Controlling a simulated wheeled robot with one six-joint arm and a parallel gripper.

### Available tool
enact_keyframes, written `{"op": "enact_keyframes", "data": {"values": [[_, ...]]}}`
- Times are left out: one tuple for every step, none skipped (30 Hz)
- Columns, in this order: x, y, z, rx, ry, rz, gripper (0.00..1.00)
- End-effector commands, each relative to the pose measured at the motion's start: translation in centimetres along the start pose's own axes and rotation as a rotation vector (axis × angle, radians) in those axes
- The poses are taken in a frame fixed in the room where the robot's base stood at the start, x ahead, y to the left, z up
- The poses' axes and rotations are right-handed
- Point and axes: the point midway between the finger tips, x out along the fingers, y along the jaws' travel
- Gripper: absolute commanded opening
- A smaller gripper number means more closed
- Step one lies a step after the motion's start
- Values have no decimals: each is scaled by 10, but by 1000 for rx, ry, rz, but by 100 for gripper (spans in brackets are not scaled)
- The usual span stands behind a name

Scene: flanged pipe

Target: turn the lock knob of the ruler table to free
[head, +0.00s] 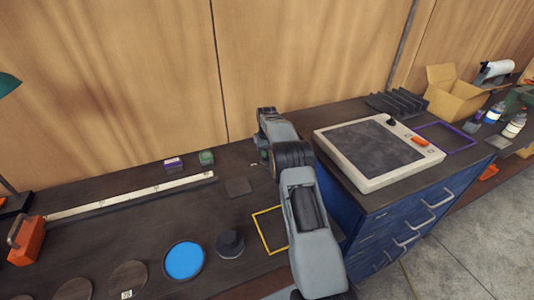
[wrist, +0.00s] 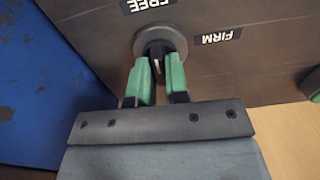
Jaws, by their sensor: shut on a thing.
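In the wrist view the lock knob (wrist: 158,47) is a round dark knob on a dark panel (wrist: 225,75). The labels FREE (wrist: 145,4) and FIRM (wrist: 221,36) appear upside down, above it and to its right. My gripper (wrist: 160,72) has its two green fingers on either side of the knob's grip, shut on it. The fingers partly hide the grip, and I cannot tell exactly where it points. In the head view my arm hides the knob. A long pale ruler (head: 130,197) lies on the dark bench at left.
A blue drawer cabinet (head: 400,228) with a pale-framed plate (head: 372,150) on top stands right of my arm. An orange block (head: 27,242), a blue disc (head: 184,260), a dark round knob-like piece (head: 230,244) and a yellow frame (head: 270,230) are on the bench.

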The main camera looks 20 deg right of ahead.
Motion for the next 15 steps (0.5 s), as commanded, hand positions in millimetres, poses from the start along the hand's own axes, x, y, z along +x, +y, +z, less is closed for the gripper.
{"op": "enact_keyframes", "data": {"values": [[-1, 0, 0, -13, 2, 0, 0], [-1, 0, 0, -21, 2, 0, 0], [-1, 0, 0, -28, 2, 1, 0], [-1, 0, 0, -33, 2, 1, 0], [-1, 0, 0, -37, 2, 1, 0], [-1, 0, 0, -42, 2, 1, 0], [-1, 0, 0, -46, 2, 1, 0], [-1, 0, 0, -48, 2, 1, 0], [-1, 0, 0, -51, 2, 1, 0], [-1, 0, 0, -52, 2, 1, 0], [-1, 0, 0, -53, 2, 1, 0], [-1, 0, 0, -53, 2, 1, 0], [-1, 0, 0, -54, 2, 1, 0], [-1, 0, 0, -54, 2, 1, 0], [-1, 0, 0, -54, 2, 1, 0]]}}
